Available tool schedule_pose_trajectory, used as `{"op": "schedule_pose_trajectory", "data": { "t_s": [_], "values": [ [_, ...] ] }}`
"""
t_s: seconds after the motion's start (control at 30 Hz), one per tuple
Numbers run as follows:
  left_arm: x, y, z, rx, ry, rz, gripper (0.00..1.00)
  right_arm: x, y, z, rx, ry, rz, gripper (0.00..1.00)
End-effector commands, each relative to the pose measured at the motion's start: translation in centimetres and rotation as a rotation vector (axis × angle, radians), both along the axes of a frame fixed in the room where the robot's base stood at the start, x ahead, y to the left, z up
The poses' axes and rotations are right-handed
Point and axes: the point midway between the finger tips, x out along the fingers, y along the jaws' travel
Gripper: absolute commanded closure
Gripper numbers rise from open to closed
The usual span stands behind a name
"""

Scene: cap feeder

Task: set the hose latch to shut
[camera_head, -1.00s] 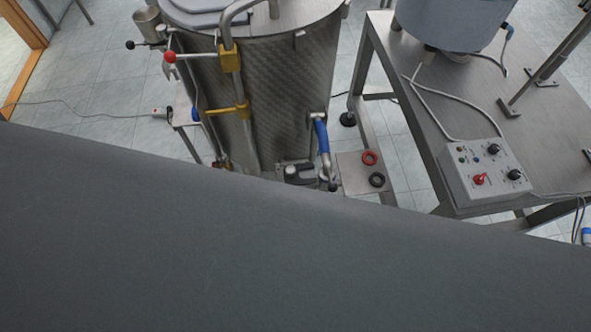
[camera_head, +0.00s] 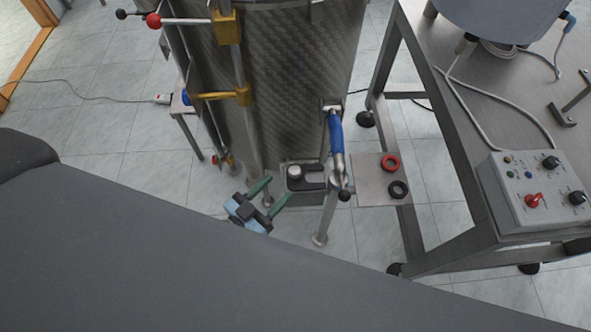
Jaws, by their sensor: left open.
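Left of that end is a dark, slotted, latch-like part (camera_head: 313,179) with a round grey knob, on a small grey block at the tank's foot. I cannot tell for sure that this is the hose latch, or how it is set. My left gripper (camera_head: 280,188), with green fingers and a light-blue body, is open and empty just left of the block, fingers pointing towards it. My right gripper is not in view.
The steel tank (camera_head: 287,80) carries yellow clamps and a red-ball lever (camera_head: 153,20). A small plate (camera_head: 367,168) holds a red ring (camera_head: 391,163) and a black ring (camera_head: 398,189). A metal table (camera_head: 447,140) with a control box (camera_head: 533,190) stands at right.

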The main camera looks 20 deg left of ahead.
Motion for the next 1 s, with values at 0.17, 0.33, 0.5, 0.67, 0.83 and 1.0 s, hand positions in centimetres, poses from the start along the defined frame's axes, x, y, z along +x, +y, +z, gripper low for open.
{"op": "schedule_pose_trajectory", "data": {
  "t_s": [0.17,0.33,0.5,0.67,0.83,1.0],
  "values": [
    [1.0,-0.4,0.1,-0.001,-0.001,0.001,0.51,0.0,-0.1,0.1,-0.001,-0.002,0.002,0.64],
    [3.3,-1.4,0.1,-0.002,0.000,0.002,0.51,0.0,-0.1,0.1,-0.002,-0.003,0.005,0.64],
    [5.4,-2.4,0.1,-0.001,0.003,0.001,0.51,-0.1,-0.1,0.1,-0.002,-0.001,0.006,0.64],
    [6.7,-3.0,0.0,-0.001,0.004,0.001,0.51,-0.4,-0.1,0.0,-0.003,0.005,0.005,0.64],
    [7.1,-3.1,0.0,0.000,0.004,0.001,0.51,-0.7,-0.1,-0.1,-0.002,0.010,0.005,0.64],
    [7.1,-3.1,0.0,0.000,0.004,0.001,0.51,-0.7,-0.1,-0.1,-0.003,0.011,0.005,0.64]
  ]
}}
